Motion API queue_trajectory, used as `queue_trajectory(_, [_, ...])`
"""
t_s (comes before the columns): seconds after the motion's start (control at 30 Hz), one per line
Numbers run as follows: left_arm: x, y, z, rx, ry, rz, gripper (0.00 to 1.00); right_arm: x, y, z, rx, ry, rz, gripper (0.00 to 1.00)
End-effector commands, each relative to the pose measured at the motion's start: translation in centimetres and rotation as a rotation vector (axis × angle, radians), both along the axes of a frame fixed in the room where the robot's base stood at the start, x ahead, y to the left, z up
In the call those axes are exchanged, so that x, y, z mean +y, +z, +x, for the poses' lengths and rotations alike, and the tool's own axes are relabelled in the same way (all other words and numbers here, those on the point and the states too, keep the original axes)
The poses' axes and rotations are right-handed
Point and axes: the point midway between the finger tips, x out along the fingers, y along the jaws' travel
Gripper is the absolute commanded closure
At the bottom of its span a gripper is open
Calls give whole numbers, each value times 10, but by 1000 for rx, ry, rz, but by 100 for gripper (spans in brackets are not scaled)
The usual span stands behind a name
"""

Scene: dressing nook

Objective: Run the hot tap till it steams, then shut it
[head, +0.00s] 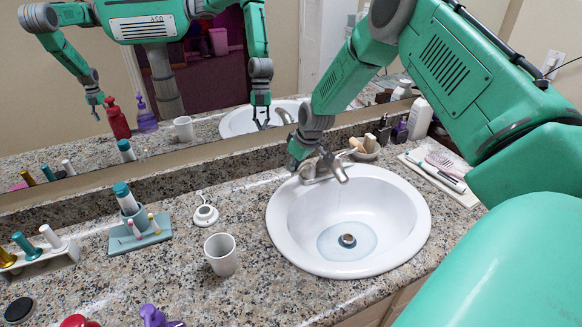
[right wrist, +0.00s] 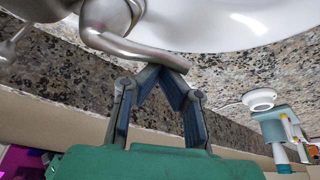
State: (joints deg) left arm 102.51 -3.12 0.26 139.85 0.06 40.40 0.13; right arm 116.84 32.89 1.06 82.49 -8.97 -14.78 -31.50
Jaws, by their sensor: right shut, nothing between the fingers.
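The metal tap (head: 328,170) stands at the back rim of the white sink (head: 280,215). Its curved spout (right wrist: 135,46) crosses the top of the right wrist view. A shallow round patch of water (head: 330,245) lies around the drain (head: 347,241). A faint thin line hangs below the spout, perhaps water; I see no steam. My right gripper (head: 297,163) is at the left side of the tap. Its fingers (right wrist: 165,72) are shut and empty, close to the spout; I cannot tell if they touch. My left gripper shows only as a small reflection in the mirror.
A white cup (head: 220,255) and a toothbrush holder (head: 140,233) stand left of the sink. A tray with brushes (head: 440,177) and a white bottle (head: 419,119) are to the right. The mirror (head: 205,75) rises behind the counter. Speckled counter lies clear between cup and front edge.

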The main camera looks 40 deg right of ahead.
Motion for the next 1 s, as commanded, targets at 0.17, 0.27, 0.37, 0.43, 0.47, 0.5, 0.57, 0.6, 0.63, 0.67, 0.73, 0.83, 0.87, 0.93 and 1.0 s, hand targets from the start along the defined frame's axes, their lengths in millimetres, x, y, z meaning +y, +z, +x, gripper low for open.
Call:
queue_trajectory(0.17, [0, -3, 0, 0, 0, 0, 60, 1, 0, -7, -2, 95, 3, 100])
queue_trajectory(0.27, [0, -5, 0, 0, 0, 0, 60, 2, 0, -11, -1, 168, 1, 100])
queue_trajectory(0.37, [0, -7, 0, 0, 0, 0, 60, 2, 0, -16, -1, 239, 1, 100])
queue_trajectory(0.43, [0, -8, 0, 0, 0, 0, 60, 1, 1, -19, -1, 283, 1, 100])
queue_trajectory(0.47, [0, -8, 0, 0, 0, 0, 60, 1, 1, -20, 0, 301, 0, 100])
queue_trajectory(0.5, [0, -7, 0, 0, 0, 0, 60, 0, 1, -21, -1, 322, 1, 100])
queue_trajectory(0.57, [0, -7, 0, 0, 0, 0, 60, 0, 1, -23, -1, 331, 0, 100])
queue_trajectory(0.6, [0, -7, 0, 0, 0, 0, 60, 0, 1, -24, -1, 330, 0, 100])
queue_trajectory(0.63, [0, -6, 0, 0, 0, 0, 60, -1, 1, -25, -1, 330, -1, 100])
queue_trajectory(0.67, [0, -6, 0, 0, 0, 0, 60, -1, 1, -25, -1, 329, 0, 100])
queue_trajectory(0.73, [0, -6, 0, 0, 0, 0, 60, -2, 1, -27, 0, 329, -1, 100])
queue_trajectory(0.83, [0, -5, 0, 0, 0, 0, 60, -2, 0, -28, 0, 328, 0, 100])
queue_trajectory(0.87, [0, -5, 0, 0, 0, 0, 60, -2, 0, -28, 0, 328, 0, 100])
queue_trajectory(0.93, [0, -5, 0, 0, 0, 0, 60, -3, 0, -28, 0, 328, 0, 100])
queue_trajectory(1.0, [0, -5, 0, 0, 0, 0, 60, -2, 0, -28, 0, 328, 0, 100])
